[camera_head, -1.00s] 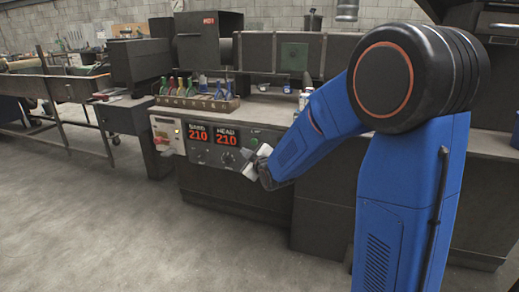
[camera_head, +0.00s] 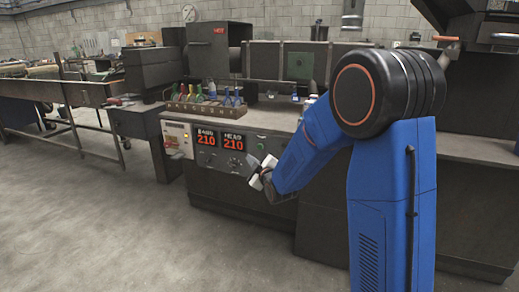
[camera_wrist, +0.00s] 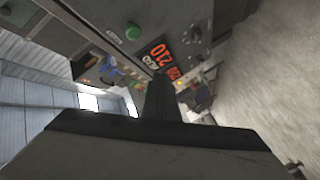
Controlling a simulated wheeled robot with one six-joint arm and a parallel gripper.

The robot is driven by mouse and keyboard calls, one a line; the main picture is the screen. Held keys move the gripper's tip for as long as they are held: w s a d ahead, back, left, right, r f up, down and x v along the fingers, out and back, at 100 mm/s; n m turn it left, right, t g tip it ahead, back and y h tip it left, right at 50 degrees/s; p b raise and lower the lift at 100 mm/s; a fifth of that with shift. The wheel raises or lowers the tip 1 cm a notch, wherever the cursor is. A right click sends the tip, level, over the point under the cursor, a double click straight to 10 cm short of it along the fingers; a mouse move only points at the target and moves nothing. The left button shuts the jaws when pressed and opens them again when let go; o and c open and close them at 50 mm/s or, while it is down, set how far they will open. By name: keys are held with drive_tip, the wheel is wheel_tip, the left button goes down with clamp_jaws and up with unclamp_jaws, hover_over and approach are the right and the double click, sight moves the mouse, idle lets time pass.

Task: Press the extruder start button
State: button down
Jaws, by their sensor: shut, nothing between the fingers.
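The control panel (camera_head: 222,157) is on the front of the dark machine, with two red displays both reading 210. A round green button (camera_head: 261,145) sits at the panel's right end, right of the displays. It also shows in the wrist view, upper left (camera_wrist: 133,31). The green button is off to one side of the fingertips.
A white box (camera_head: 177,139) with a lit yellow spot is left of the displays. Black knobs (camera_head: 235,162) are below them. A tool rack (camera_head: 205,108) with coloured handles stands on the bench above. The concrete floor (camera_head: 110,220) in front is clear.

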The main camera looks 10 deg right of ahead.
drive_tip(key=w+d, duration=0.4)
drive_tip(key=w, duration=0.2)
drive_tip(key=shift+w+d, duration=0.15)
drive_tip(key=shift+d, duration=0.15)
idle(2.0)
drive_tip(key=shift+w+d, duration=0.25)
drive_tip(key=shift+w, duration=0.1)
drive_tip(key=shift+w+d, duration=0.45)
drive_tip(key=shift+w, duration=0.2)
idle(1.3)
idle(0.4)
drive_tip(key=shift+s+a, duration=0.7)
drive_tip(key=shift+s, duration=0.3)
drive_tip(key=shift+s+a, duration=0.75)
drive_tip(key=shift+s, duration=0.3)
drive_tip(key=shift+s+a, duration=0.75)
drive_tip(key=shift+s, duration=0.25)
